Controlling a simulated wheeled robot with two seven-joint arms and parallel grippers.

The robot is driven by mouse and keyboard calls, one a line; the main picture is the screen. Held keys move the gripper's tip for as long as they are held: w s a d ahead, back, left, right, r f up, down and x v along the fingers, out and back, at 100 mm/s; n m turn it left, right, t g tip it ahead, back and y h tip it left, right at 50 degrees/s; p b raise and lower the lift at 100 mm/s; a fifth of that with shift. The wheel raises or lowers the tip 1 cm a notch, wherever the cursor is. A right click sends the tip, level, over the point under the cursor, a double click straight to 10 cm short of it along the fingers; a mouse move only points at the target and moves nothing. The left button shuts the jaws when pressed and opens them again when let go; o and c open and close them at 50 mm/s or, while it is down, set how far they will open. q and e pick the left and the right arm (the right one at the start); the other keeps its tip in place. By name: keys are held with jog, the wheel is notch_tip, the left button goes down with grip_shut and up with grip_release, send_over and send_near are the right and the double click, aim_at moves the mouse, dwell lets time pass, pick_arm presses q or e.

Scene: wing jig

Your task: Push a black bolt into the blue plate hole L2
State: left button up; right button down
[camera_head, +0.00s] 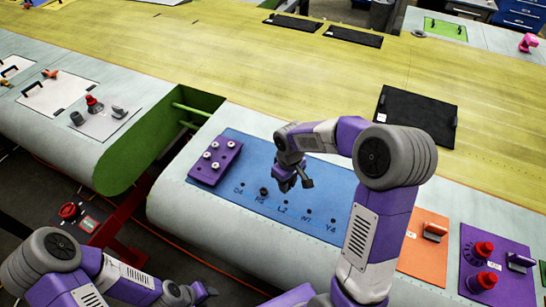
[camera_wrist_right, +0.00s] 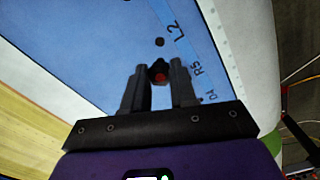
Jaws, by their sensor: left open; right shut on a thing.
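The blue plate (camera_head: 318,176) lies on the pale wing surface with a row of labelled holes. Hole L2 (camera_wrist_right: 160,42) is a dark empty spot beside its label in the right wrist view. My right gripper (camera_head: 287,184) is above the plate, near the labels R5 and L2. In the right wrist view its fingers (camera_wrist_right: 159,74) are shut on a black bolt (camera_wrist_right: 158,67) with a reddish-orange face; L2 shows just beyond the fingertips, apart from the bolt. My left gripper (camera_head: 202,293) is open and empty at the bottom, away from the plate.
A dark round bolt head (camera_head: 264,191) sits at R5. A purple block (camera_head: 215,160) with several pale-topped bolts stands on the plate's left end. An orange plate (camera_head: 424,250) and a purple plate (camera_head: 500,262) lie to the right. A green-lined gap (camera_head: 185,115) is to the left.

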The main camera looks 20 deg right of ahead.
jog(key=shift+w, duration=0.3)
jog(key=shift+s+f+b, duration=0.4)
jog(key=shift+s+b, duration=0.05)
jog(key=shift+s+f+b, duration=0.1)
jog(key=shift+f+b, duration=0.2)
jog(key=shift+f, duration=0.05)
pick_arm(q)
jog(key=shift+w+f+b, duration=0.1)
jog(key=shift+f+b, duration=1.45)
jog(key=shift+f, duration=0.6)
pick_arm(e)
jog(key=shift+w+f, duration=0.15)
jog(key=shift+f, duration=1)
jog(key=shift+w+f, duration=0.1)
jog(key=shift+f, duration=1.05)
pick_arm(q)
jog(key=shift+f, duration=0.1)
pick_arm(e)
jog(key=shift+s, duration=0.15)
pick_arm(q)
jog(key=shift+f, duration=0.15)
pick_arm(e)
jog(key=shift+f, duration=0.15)
